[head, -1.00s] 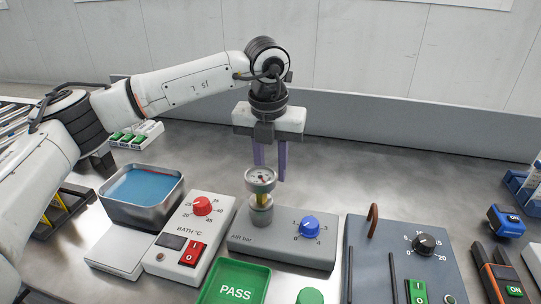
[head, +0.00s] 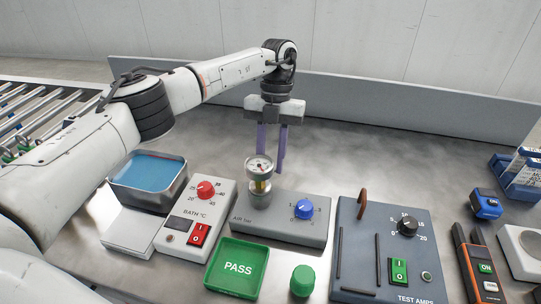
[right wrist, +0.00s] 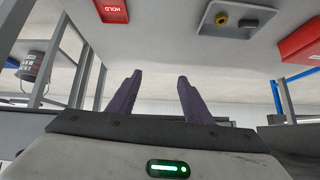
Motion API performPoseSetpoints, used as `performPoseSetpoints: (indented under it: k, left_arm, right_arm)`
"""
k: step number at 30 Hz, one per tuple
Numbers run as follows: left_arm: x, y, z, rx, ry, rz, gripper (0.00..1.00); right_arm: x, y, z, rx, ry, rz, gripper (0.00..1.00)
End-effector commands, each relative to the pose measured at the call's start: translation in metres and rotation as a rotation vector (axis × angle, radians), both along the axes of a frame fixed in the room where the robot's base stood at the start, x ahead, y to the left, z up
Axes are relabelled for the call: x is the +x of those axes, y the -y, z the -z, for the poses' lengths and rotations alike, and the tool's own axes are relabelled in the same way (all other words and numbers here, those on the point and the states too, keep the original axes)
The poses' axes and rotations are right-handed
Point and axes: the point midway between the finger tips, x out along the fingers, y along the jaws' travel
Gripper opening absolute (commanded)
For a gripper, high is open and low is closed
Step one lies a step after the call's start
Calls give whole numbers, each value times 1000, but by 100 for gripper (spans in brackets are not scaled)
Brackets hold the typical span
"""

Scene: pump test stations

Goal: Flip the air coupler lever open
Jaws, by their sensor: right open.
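The air station (head: 292,232), a grey box marked AIR bar with a blue knob (head: 304,208), stands near the middle of the bench in the head view. On its left end is the metal air coupler (head: 260,200) with a round pressure gauge (head: 259,166) above it. A small yellow-brown part (head: 261,186) shows between them; I cannot tell the lever's shape or position. My left gripper (head: 271,165) points down just behind the gauge, its purple fingers apart, with one tip partly hidden. My right gripper (right wrist: 160,76) is open and empty in the right wrist view.
Left of the air station are a BATH unit (head: 192,220) and a metal tub of blue liquid (head: 145,172). In front lie a green PASS tray (head: 238,268) and a green knob (head: 302,281). The TEST AMPS panel (head: 385,250) is at right. The bench behind is clear.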

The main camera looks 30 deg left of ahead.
Motion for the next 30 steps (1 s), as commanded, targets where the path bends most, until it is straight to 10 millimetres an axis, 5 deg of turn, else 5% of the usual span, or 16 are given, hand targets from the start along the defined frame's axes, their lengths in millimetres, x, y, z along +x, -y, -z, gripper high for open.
performPoseSetpoints:
  k: [13,14,17,30]
  left_arm:
    - [1,0,-1,-1,-2,-1,4]
    - [1,0,-1,-1,-2,-1,28]
    - [1,0,-1,-1,-3,-2,45]
    - [4,-1,-10,0,-3,-2,45]
  right_arm:
    - [-2,-1,1,1,-5,-4,46]
    - [-2,-2,1,1,-5,-4,46]
    - [-2,-2,1,1,-5,-4,46]
    - [-2,-2,2,1,-5,-5,46]
